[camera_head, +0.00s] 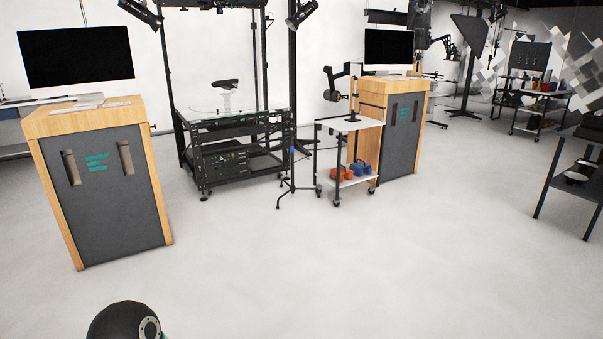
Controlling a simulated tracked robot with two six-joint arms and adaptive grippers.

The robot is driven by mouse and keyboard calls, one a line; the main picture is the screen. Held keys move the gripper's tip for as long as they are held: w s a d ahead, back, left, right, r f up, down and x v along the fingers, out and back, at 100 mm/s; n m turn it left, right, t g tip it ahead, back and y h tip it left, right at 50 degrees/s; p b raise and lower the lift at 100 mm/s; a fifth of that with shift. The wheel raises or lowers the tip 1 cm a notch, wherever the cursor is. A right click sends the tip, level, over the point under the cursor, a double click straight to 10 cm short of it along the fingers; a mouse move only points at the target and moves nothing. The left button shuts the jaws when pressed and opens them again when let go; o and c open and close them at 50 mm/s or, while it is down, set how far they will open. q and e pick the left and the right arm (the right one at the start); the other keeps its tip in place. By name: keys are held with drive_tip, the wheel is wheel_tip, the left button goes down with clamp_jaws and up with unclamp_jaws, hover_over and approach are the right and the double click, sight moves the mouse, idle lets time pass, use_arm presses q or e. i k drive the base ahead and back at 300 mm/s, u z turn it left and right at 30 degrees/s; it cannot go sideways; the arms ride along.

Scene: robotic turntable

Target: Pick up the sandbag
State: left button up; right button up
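An orange bag-like item (343,173) and a blue one (361,169) lie side by side on the lower shelf of a small white wheeled cart (363,124). They look like sandbags, but they are too small to be sure. The cart stands across the room, right of the picture's middle. Neither of my grippers is in view. Only a dark rounded part of mine shows at the bottom left edge.
A wooden cabinet with a monitor (105,200) stands at the left, another (392,135) behind the cart. A black turntable frame (235,150) and a thin stand (291,175) are left of the cart. A dark shelf (575,178) is at the right. The floor (330,265) in front is clear.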

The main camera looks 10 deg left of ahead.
sight(345, 172)
drive_tip(key=z, duration=0.15)
drive_tip(key=i, duration=1.65)
drive_tip(key=z, duration=0.35)
drive_tip(key=i, duration=3.25)
drive_tip(key=u, duration=0.3)
drive_tip(key=i, duration=1.75)
drive_tip(key=u, duration=0.45)
drive_tip(key=i, duration=1.2)
drive_tip(key=u, duration=0.1)
